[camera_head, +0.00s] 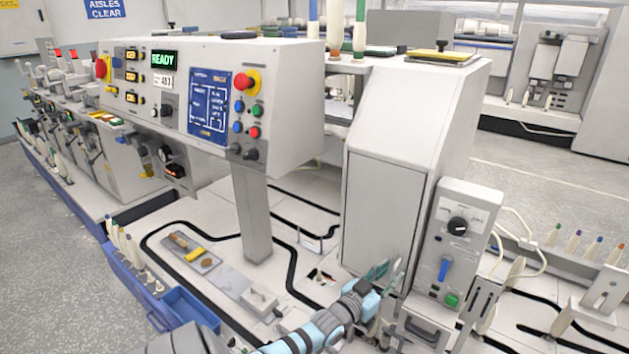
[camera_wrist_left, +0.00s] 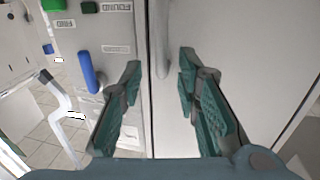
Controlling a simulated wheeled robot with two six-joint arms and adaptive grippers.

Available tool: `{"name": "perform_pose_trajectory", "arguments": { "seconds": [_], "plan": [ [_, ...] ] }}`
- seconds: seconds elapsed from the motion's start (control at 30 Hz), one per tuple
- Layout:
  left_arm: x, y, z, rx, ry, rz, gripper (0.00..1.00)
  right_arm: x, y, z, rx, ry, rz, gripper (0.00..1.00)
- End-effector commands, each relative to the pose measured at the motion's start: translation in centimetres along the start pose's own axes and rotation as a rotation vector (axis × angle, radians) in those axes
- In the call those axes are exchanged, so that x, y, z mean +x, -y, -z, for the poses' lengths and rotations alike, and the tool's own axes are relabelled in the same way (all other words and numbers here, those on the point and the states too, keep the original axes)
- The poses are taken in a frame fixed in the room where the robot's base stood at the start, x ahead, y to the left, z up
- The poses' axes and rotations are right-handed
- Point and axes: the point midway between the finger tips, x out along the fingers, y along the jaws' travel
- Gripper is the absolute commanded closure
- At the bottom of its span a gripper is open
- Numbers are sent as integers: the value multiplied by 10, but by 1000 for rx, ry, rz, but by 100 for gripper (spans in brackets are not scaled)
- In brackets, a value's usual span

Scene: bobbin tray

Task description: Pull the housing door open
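The housing door (camera_head: 382,213) is a flat pale grey panel on the front of the tall sloped-top housing (camera_head: 415,100), and it looks shut. In the left wrist view the door (camera_wrist_left: 235,60) fills the right side. A pale upright bar handle (camera_wrist_left: 162,42) stands near its edge, beside a dark seam. My left gripper (camera_head: 383,270) is at the lower right of the door. In the left wrist view its teal-padded fingers (camera_wrist_left: 160,85) are spread wide, with nothing between them. The handle lies beyond the gap between the fingertips. My right gripper is not in view.
A control box (camera_head: 458,250) with a black knob, blue lever and green button adjoins the door's right side. Its blue lever (camera_wrist_left: 91,72) is close to one finger in the wrist view.

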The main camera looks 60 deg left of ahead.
Motion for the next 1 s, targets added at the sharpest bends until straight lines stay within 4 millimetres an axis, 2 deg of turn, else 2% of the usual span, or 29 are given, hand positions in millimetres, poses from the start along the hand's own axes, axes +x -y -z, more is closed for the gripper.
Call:
{"name": "perform_pose_trajectory", "arguments": {
  "seconds": [0.03,0.27,0.5,0.67,1.0],
  "plan": [
    [-8,0,4,-1,2,0,70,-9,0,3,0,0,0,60],
    [-53,2,4,0,3,3,70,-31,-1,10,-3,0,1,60],
    [-123,3,3,0,6,5,70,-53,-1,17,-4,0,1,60],
    [-134,1,-48,24,141,15,70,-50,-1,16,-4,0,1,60],
    [-181,-6,-139,64,426,23,70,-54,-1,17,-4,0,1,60]
  ]
}}
